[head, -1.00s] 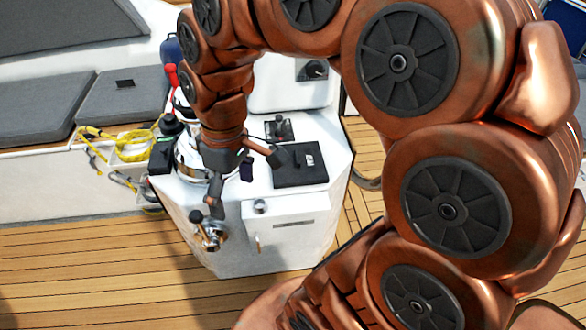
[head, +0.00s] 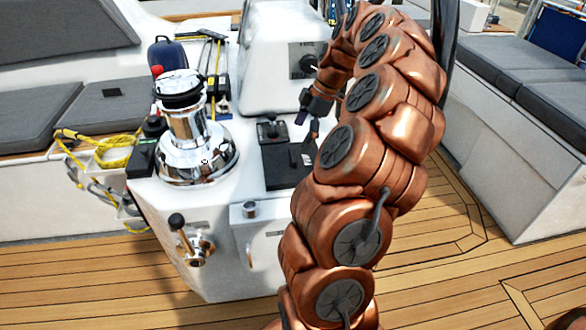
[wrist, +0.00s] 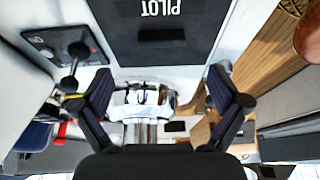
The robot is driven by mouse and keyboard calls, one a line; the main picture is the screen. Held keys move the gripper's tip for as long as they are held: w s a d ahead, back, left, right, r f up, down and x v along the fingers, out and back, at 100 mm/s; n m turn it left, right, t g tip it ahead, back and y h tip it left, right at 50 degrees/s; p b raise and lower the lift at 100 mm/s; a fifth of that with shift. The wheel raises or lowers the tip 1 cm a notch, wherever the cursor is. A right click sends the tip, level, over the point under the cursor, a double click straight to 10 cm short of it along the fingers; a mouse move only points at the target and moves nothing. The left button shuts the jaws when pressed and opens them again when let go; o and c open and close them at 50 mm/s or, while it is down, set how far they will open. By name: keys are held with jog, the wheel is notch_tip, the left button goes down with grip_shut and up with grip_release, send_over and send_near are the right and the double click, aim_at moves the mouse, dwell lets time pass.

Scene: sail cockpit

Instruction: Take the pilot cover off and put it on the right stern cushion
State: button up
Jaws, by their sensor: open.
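The pilot cover is a flat dark square on the white console, right of the winch in the head view (head: 282,165). In the wrist view, the cover (wrist: 155,28) shows the word PILOT, upside down, with a dark grip slot beside it. My gripper (wrist: 160,76) is open and empty, its fingers apart, with the cover beyond their tips. In the head view my gripper (head: 312,112) is near the cover's upper right side, and my arm hides part of the cover. Grey cushions (head: 545,95) lie on the bench at the right; I cannot tell which is the right stern cushion.
A chrome winch (head: 195,140) stands left of the cover. A black lever (head: 268,128) stands just behind it, and a raised white pod (head: 285,60) rises further back. More grey cushions (head: 32,122) line the left bench. The wooden deck (head: 420,260) is clear at right.

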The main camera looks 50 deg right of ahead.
aim_at(294, 155)
jog(key=shift+s+d+f, duration=0.1)
jog(key=shift+d+f, duration=0.2)
jog(key=shift+f, duration=0.3)
jog(key=shift+a+x, duration=0.2)
jog(key=shift+x, duration=1.6)
jog(key=shift+a+x, duration=0.2)
jog(key=shift+x, duration=1.6)
jog(key=shift+r, duration=0.15)
jog(key=shift+c, duration=0.4)
jog(key=shift+s, duration=0.1)
jog(key=c, duration=1.1)
